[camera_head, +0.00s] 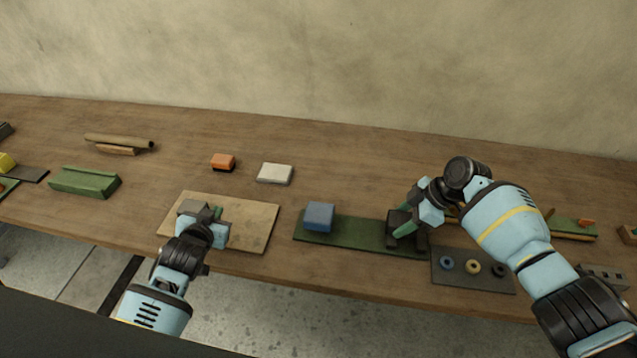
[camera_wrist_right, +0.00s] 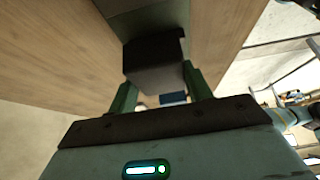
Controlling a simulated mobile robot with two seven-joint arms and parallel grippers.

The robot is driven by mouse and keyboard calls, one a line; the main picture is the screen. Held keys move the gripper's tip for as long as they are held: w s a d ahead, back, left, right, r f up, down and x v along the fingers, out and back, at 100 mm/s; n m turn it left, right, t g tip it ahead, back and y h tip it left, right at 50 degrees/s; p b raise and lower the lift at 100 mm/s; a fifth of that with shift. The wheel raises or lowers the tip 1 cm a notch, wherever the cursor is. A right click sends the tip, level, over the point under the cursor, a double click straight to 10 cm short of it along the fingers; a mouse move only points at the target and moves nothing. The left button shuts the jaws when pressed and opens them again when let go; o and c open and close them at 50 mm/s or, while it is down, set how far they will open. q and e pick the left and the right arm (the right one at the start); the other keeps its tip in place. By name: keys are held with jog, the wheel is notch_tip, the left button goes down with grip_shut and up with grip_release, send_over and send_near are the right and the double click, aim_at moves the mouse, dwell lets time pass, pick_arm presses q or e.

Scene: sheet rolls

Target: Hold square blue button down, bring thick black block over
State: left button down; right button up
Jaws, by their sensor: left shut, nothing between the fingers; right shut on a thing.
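The square blue button (camera_head: 319,215) stands on the left part of a long green base (camera_head: 355,234), with nothing touching it. The thick black block (camera_head: 394,241) is at the right end of that base. My right gripper (camera_head: 404,228) is shut on the black block. In the right wrist view the block (camera_wrist_right: 154,62) sits between the two green fingers of the gripper (camera_wrist_right: 160,88). I cannot tell whether the block touches the base. My left gripper (camera_head: 217,212) is shut and empty over a tan board (camera_head: 255,215), left of the blue button.
A dark plate with several rings (camera_head: 472,265) lies right of the base, near the front edge. An orange block (camera_head: 222,161), a white block (camera_head: 274,173) and a green channel piece (camera_head: 85,182) lie further left. The table behind the base is clear.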

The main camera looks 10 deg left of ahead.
pick_arm(q)
jog(key=w+d+n+g, duration=0.1)
jog(key=w+d, duration=0.1)
jog(key=d, duration=0.1)
jog(key=w+d+r+n+h, duration=0.1)
jog(key=d, duration=0.3)
jog(key=w+d+n+g+h, duration=0.1)
jog(key=w+d, duration=0.1)
jog(key=d, duration=0.1)
jog(key=shift+w+d+r+g, duration=0.25)
jog(key=shift+w+d+g, duration=0.05)
jog(key=shift+w+d, duration=0.05)
jog(key=d+r+n+g, duration=0.7)
jog(key=d+r, duration=0.1)
jog(key=d, duration=0.6)
jog(key=shift+f, duration=2.1)
jog(key=shift+f, duration=0.1)
